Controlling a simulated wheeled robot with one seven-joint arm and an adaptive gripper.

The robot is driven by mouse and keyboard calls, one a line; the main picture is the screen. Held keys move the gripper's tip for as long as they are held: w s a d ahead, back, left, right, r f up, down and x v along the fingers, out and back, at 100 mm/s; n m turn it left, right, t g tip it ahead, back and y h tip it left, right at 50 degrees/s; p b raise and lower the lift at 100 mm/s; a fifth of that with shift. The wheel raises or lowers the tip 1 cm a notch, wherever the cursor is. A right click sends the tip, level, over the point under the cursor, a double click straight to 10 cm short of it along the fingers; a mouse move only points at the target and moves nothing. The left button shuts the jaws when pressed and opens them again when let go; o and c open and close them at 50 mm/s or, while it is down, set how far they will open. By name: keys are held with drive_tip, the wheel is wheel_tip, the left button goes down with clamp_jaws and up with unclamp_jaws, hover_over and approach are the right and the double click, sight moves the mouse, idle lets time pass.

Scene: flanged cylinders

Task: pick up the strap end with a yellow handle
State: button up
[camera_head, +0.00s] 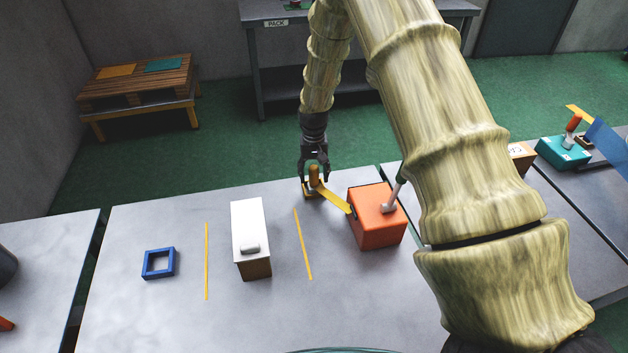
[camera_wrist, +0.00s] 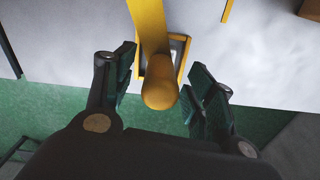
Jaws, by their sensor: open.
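The yellow handle (camera_head: 314,174) of the strap end stands upright near the far edge of the table. A yellow strap (camera_head: 334,199) runs from it to the orange box (camera_head: 376,222). In the wrist view the rounded yellow handle (camera_wrist: 160,92) lies between the fingers, with the strap (camera_wrist: 149,28) leading away at the top. A yellow frame with a pale inside (camera_wrist: 177,50) shows around the handle's foot. My gripper (camera_head: 314,163) is open with its fingers either side of the handle, and gaps show on both sides in the wrist view (camera_wrist: 163,85).
A white-topped box (camera_head: 249,225) and a blue square frame (camera_head: 158,263) stand to the left. Yellow lines (camera_head: 303,244) mark the table. A grey lever (camera_head: 393,196) rises from the orange box.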

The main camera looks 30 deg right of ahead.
sight(314, 168)
clamp_jaws()
drive_tip(key=shift+r, duration=0.1)
idle(0.3)
drive_tip(key=shift+r+b, duration=0.5)
drive_tip(key=shift+r, duration=0.35)
drive_tip(key=shift+s+r+b, duration=0.15)
drive_tip(key=shift+r+b, duration=0.2)
drive_tip(key=shift+r, duration=0.45)
drive_tip(key=s+a+r+b, duration=0.1)
drive_tip(key=s+a+b, duration=0.1)
drive_tip(key=s, duration=1.3)
drive_tip(key=shift+s+a+r+b, duration=0.25)
drive_tip(key=shift+a+b, duration=0.15)
drive_tip(key=shift+b, duration=0.25)
